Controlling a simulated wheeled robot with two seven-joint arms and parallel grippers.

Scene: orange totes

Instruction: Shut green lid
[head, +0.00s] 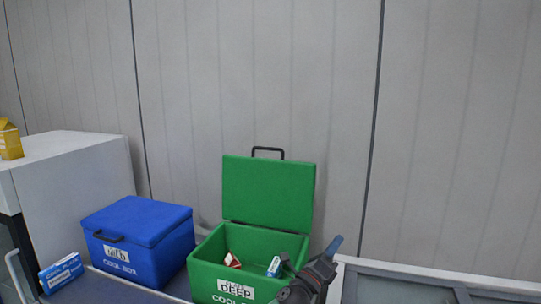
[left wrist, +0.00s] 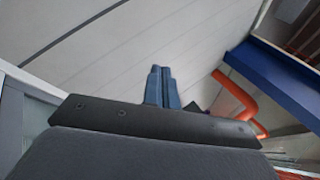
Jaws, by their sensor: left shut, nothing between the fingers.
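The green cool box (head: 253,238) stands open on the counter. Its green lid (head: 268,190) is hinged at the back and stands up near vertical, with a dark handle (head: 268,151) on its top edge. A red-and-white carton (head: 232,261) and a blue-and-white carton (head: 274,266) are inside. My left gripper (head: 335,244) is at the box's right side, its blue fingertips pointing up, below the lid's top and apart from the lid in the picture. In the left wrist view its fingers (left wrist: 162,86) are together and empty. My right gripper is not seen.
A blue cool box (head: 140,238) with its lid shut stands left of the green one. A blue-and-white carton (head: 61,273) lies at the far left. A yellow carton (head: 10,140) stands on a white cabinet (head: 75,165). A panelled wall (head: 440,130) is behind.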

